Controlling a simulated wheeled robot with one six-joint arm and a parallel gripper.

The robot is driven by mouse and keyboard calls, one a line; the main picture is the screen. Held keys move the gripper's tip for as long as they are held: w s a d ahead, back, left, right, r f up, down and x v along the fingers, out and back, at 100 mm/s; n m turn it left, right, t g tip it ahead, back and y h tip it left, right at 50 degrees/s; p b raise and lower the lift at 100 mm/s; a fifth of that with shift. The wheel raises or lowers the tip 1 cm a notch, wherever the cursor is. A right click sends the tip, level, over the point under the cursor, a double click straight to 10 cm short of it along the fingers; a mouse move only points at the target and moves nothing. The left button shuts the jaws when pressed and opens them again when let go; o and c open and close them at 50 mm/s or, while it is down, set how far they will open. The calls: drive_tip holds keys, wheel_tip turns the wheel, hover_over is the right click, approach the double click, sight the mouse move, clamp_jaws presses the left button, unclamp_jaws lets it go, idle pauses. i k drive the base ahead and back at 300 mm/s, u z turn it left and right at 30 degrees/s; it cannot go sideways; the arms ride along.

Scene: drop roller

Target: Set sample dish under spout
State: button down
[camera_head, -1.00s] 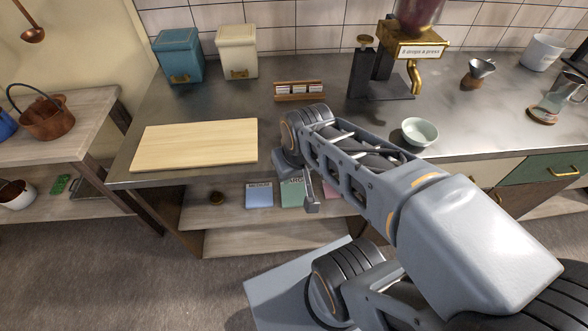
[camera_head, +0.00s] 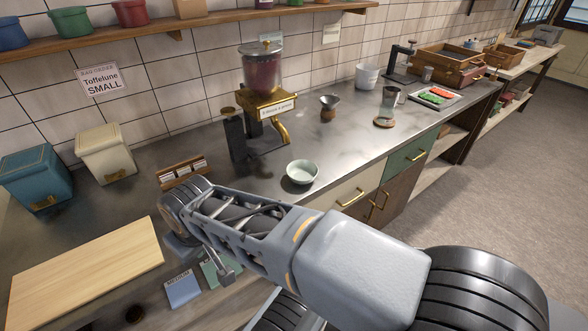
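The sample dish, a small pale green bowl (camera_head: 302,172), stands upright and empty on the dark metal counter, near its front edge. The dispenser (camera_head: 262,75) has a clear hopper with dark red contents, a brass body and a black stand. Its curved brass spout (camera_head: 284,135) points down, behind and slightly left of the dish; the dish is not under it. My gripper (camera_head: 226,275) hangs at the counter's front edge, left of and nearer than the dish, apart from it. Only part of it shows, so its opening is unclear.
A wooden board (camera_head: 85,270) lies at left, with blue (camera_head: 38,180) and cream (camera_head: 105,153) canisters behind. A wooden card rack (camera_head: 182,172) stands left of the dispenser. A metal funnel cup (camera_head: 329,107) stands right of it.

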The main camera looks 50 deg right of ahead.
sight(299, 172)
drive_tip(key=z, duration=3)
drive_tip(key=k, duration=1.05)
drive_tip(key=u, duration=1)
drive_tip(key=i, duration=0.5)
